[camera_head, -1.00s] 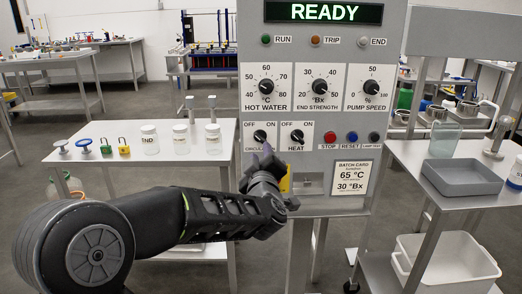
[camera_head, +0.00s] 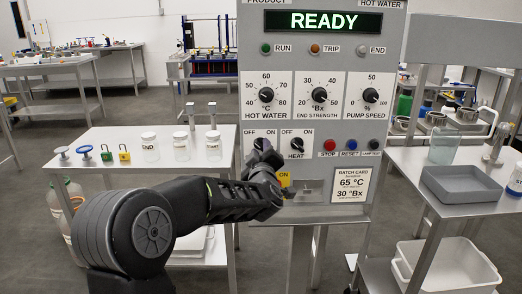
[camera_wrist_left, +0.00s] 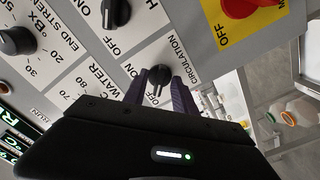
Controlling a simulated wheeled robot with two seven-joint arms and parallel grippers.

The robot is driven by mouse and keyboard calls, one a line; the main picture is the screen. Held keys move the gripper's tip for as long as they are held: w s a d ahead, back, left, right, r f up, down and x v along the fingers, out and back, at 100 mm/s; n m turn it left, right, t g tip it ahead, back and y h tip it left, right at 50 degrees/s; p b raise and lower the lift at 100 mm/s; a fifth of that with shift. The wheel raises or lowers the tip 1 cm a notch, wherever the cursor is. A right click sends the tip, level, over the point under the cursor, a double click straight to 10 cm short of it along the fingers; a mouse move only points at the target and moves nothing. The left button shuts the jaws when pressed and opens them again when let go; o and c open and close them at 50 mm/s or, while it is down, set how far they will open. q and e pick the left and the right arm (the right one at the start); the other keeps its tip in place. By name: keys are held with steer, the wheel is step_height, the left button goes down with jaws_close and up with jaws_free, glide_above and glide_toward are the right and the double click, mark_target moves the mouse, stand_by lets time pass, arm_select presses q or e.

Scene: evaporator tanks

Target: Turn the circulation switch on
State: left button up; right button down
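The circulation switch is a small black knob on the grey control panel; in the left wrist view the knob (camera_wrist_left: 158,82) sits between my two fingers, its light mark towards the OFF label. In the head view my gripper hides part of the switch (camera_head: 259,144), below its OFF and ON labels. My left gripper (camera_head: 265,155) is at the panel front, and in the left wrist view (camera_wrist_left: 160,88) its purple fingers are apart, one on each side of the knob. Firm contact cannot be told. My right gripper is out of view.
The similar heat knob (camera_head: 297,145) is just right of the switch. A yellow plate (camera_head: 284,180) lies below, with a red button (camera_wrist_left: 250,6) in the wrist view. The STOP button (camera_head: 330,145) is further right. A side table with jars (camera_head: 150,147) stands left.

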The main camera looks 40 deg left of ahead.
arm_select(q)
jaws_close()
stand_by(0.3)
stand_by(0.3)
